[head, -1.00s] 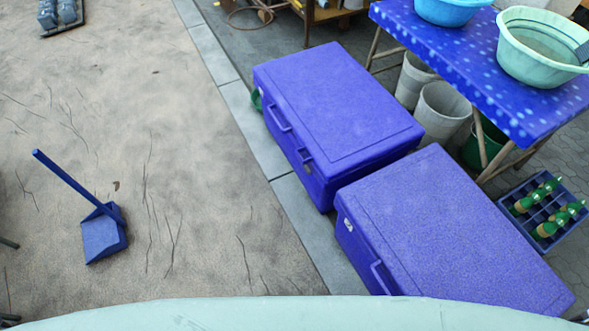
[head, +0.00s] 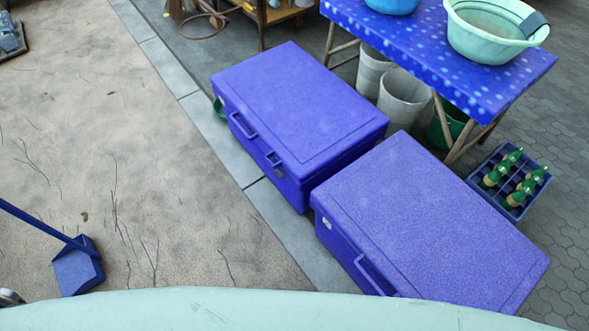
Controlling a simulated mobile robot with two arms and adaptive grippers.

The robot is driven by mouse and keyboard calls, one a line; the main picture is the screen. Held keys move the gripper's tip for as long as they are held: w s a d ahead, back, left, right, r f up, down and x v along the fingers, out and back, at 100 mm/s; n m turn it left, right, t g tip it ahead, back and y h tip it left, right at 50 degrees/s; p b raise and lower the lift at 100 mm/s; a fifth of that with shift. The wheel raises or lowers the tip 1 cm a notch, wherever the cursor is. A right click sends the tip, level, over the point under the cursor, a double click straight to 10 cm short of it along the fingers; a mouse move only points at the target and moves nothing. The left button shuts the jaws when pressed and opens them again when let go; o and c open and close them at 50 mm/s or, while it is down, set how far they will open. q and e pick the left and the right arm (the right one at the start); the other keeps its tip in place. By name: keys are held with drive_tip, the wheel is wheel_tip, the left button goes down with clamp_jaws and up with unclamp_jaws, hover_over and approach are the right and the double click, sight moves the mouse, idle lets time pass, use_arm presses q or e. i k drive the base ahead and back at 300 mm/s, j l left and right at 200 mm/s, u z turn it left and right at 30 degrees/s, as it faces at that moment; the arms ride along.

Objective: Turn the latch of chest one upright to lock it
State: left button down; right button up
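Two closed blue chests stand side by side on the ground, and I cannot tell which is chest one. The farther chest (head: 298,105) has a handle (head: 243,126) and a small latch-like fitting (head: 273,162) on its left-facing side. The nearer chest (head: 430,220) has a handle (head: 372,275) and a small pale patch (head: 326,223) on the same side. The fittings are too small to read whether a latch is upright or turned. Neither of my grippers is in view.
A blue dustpan (head: 77,268) lies on the pale ground at left. A blue spotted table (head: 400,35) with basins stands behind the chests, with buckets (head: 404,98) below. A bottle crate (head: 508,180) is at right. The ground left of the chests is mostly clear.

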sight(276, 171)
drive_tip(key=i+j+z, duration=0.1)
drive_tip(key=j+z, duration=0.2)
drive_tip(key=z, duration=0.15)
drive_tip(key=i+j+z, duration=0.1)
drive_tip(key=j+z, duration=0.2)
drive_tip(key=z, duration=0.15)
drive_tip(key=j+z, duration=0.3)
drive_tip(key=z, duration=0.15)
drive_tip(key=j+z, duration=0.3)
drive_tip(key=z, duration=0.15)
